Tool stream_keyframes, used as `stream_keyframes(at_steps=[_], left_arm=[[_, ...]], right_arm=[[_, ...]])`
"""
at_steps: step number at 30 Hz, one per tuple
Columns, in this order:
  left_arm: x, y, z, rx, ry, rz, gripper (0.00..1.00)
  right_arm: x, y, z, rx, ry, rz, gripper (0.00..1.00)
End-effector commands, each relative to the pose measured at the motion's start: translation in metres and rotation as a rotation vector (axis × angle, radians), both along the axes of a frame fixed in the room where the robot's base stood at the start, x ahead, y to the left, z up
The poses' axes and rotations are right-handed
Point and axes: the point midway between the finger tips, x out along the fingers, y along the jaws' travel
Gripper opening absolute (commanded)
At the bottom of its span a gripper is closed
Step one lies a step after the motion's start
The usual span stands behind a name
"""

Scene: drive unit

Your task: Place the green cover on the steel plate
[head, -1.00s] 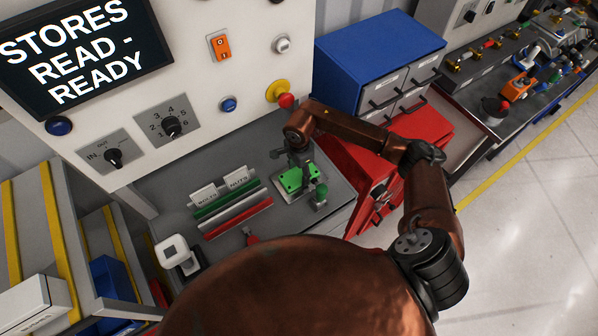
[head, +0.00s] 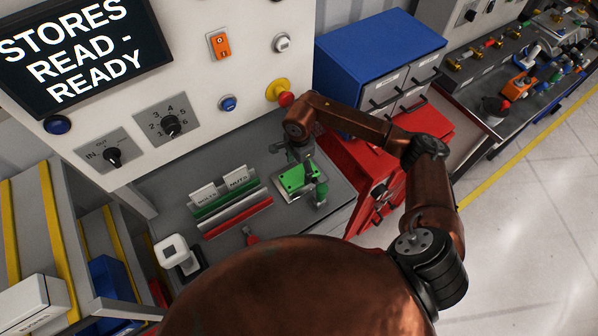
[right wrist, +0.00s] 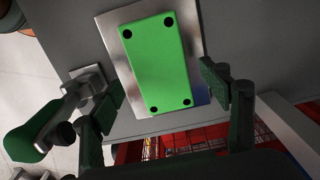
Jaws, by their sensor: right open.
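The green cover (right wrist: 155,62) is a flat rectangular block with a dark hole near each corner. It lies flat on the steel plate (right wrist: 108,28), a little askew to the plate's edges, and both also show in the head view, the cover (head: 291,179) on the plate (head: 283,197). My right gripper (right wrist: 172,88) is open, with its fingers apart on either side of the cover's near end and not touching it. It also shows in the head view (head: 305,178), above the plate. My left gripper is not in view.
A green-handled tool (right wrist: 50,125) stands by the plate's near left in the wrist view. Bolts and nuts labels (head: 220,190) with green, grey and red bars lie left of the plate. A red cabinet (head: 350,165) and blue drawers (head: 375,50) stand to the right.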

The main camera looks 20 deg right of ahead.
Motion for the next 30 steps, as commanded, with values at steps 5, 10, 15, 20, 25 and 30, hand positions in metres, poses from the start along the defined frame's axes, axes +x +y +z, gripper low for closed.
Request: stream_keyframes(at_steps=[5, 10, 15, 20, 25, 30], left_arm=[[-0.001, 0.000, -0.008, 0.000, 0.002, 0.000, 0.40], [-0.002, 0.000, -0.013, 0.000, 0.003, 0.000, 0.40], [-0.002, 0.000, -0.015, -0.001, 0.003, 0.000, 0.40], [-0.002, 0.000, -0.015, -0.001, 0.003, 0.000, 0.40], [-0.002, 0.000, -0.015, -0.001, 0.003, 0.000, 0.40], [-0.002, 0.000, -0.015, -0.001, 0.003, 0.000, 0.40]], right_arm=[[0.001, -0.001, 0.039, -0.002, -0.004, 0.001, 0.70], [0.001, 0.000, 0.070, -0.002, -0.003, 0.000, 0.70], [0.000, 0.000, 0.088, -0.001, -0.001, 0.000, 0.70], [0.000, 0.000, 0.093, 0.000, 0.000, 0.001, 0.70], [0.000, 0.000, 0.093, 0.000, 0.000, 0.000, 0.70], [0.000, 0.000, 0.093, 0.000, 0.000, 0.000, 0.70]])
